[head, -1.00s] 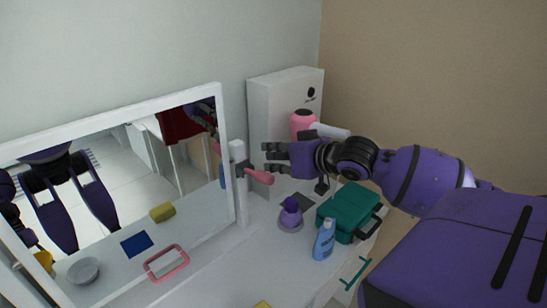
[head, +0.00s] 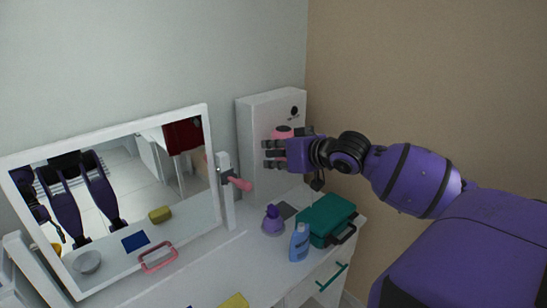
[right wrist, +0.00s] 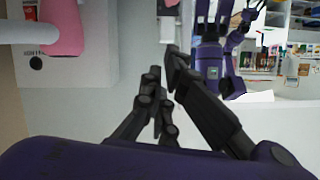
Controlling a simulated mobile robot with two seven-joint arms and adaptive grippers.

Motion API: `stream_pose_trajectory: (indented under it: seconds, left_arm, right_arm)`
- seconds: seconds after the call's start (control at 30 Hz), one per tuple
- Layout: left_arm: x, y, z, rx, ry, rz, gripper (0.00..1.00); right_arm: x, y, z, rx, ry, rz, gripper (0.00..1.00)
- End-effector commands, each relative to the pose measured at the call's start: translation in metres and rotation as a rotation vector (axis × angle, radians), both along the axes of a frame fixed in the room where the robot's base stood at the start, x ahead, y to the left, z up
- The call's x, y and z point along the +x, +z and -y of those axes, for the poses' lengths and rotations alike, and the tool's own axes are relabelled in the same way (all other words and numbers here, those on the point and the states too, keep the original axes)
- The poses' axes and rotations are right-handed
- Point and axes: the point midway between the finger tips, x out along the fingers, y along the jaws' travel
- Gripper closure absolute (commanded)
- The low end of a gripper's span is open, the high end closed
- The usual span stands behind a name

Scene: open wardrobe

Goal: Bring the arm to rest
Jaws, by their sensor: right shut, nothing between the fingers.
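My right arm (head: 415,180) comes in from the right, purple with black joints, and reaches left above the dressing table. My right gripper (head: 268,153) is raised in front of a white box-like unit, and nothing shows between its fingers. In the right wrist view its dark fingers (right wrist: 165,80) are closed together. My left gripper does not show directly; purple arm shapes appear only in the mirror (head: 130,180).
A pink hair dryer (head: 283,131) shows just behind my right gripper, by the white unit (head: 258,110). A pink-handled item (head: 238,184) hangs at a white post.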

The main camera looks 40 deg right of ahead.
Motion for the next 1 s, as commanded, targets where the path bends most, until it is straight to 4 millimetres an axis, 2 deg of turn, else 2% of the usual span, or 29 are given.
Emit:
stream_pose_trajectory:
  seconds: [0.6,0.67,0.77,0.8,0.87,0.97,1.0]
  left_arm:
    - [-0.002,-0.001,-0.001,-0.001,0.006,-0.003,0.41]
    - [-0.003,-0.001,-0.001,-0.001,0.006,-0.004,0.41]
    - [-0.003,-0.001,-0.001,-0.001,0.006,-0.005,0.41]
    - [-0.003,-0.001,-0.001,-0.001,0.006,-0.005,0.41]
    - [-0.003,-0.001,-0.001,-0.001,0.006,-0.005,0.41]
    - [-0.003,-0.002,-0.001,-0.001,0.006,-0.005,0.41]
    - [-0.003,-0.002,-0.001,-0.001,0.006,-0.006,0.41]
  right_arm:
    - [0.000,0.000,0.000,-0.006,0.003,0.001,1.00]
    - [0.001,0.001,0.000,-0.030,0.012,0.008,1.00]
    - [0.004,0.005,0.007,-0.157,0.036,0.050,1.00]
    - [0.005,-0.003,0.009,-0.219,0.045,0.066,1.00]
    - [0.001,-0.032,0.012,-0.288,0.053,0.068,1.00]
    - [-0.011,-0.083,0.012,-0.357,0.063,0.051,1.00]
    - [-0.018,-0.105,0.010,-0.376,0.066,0.041,1.00]
